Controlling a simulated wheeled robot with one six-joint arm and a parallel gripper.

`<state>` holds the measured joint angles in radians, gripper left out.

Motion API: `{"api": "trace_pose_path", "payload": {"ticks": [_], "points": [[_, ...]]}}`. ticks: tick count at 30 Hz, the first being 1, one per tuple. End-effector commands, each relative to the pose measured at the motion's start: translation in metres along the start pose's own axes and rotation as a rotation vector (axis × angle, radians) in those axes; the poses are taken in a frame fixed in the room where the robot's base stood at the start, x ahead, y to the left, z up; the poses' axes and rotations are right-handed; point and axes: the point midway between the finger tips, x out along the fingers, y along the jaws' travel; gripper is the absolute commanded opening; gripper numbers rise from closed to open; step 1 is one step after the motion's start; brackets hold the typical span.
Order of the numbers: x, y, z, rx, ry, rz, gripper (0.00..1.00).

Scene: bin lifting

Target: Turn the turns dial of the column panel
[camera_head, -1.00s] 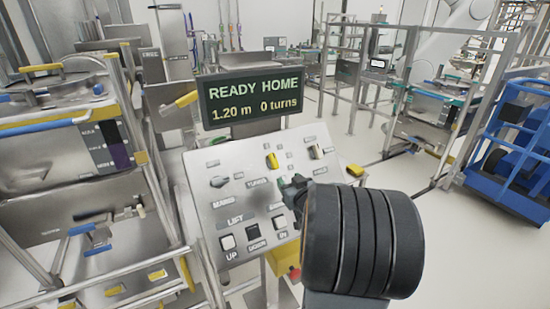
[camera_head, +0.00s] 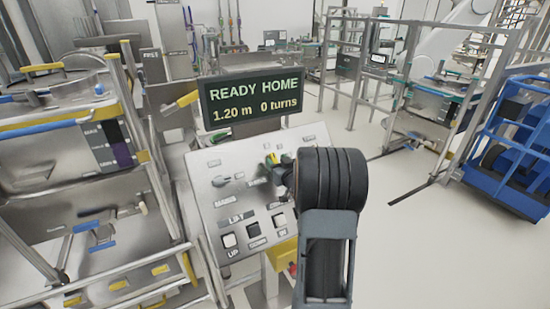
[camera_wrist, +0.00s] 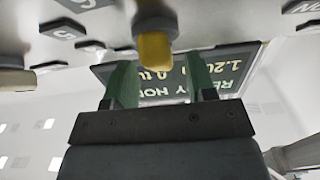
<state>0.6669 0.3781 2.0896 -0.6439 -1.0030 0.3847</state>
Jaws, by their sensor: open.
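The column panel (camera_head: 207,194) is a tilted grey plate with labelled knobs and buttons. The turns dial, a yellow knob, sits in its upper middle, mostly covered by my gripper (camera_head: 275,165) in the head view. In the wrist view the yellow dial (camera_wrist: 155,50) stands out from the panel between the two green fingers of my gripper (camera_wrist: 160,85). The fingers are open, with a gap on each side of the dial. The display (camera_head: 253,102) above the panel reads READY HOME, 1.20 m, 0 turns.
Lift buttons (camera_head: 229,240) line the panel's lower part.

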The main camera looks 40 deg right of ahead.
Motion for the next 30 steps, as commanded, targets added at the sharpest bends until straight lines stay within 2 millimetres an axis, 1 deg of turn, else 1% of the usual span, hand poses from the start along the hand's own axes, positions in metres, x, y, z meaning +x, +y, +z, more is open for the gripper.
{"api": "trace_pose_path", "payload": {"ticks": [1, 6, 17, 24, 27, 30], "points": [[0.005, 0.0, -0.001, 0.0, -0.001, -0.001, 0.51], [0.016, -0.001, 0.0, -0.001, -0.001, -0.001, 0.51], [0.018, 0.0, 0.0, -0.001, -0.001, 0.0, 0.51], [0.018, 0.0, 0.0, -0.001, -0.001, 0.0, 0.28], [0.018, 0.0, 0.0, -0.001, -0.001, 0.0, 0.2], [0.018, 0.0, 0.001, 0.0, -0.001, 0.0, 0.2]]}}
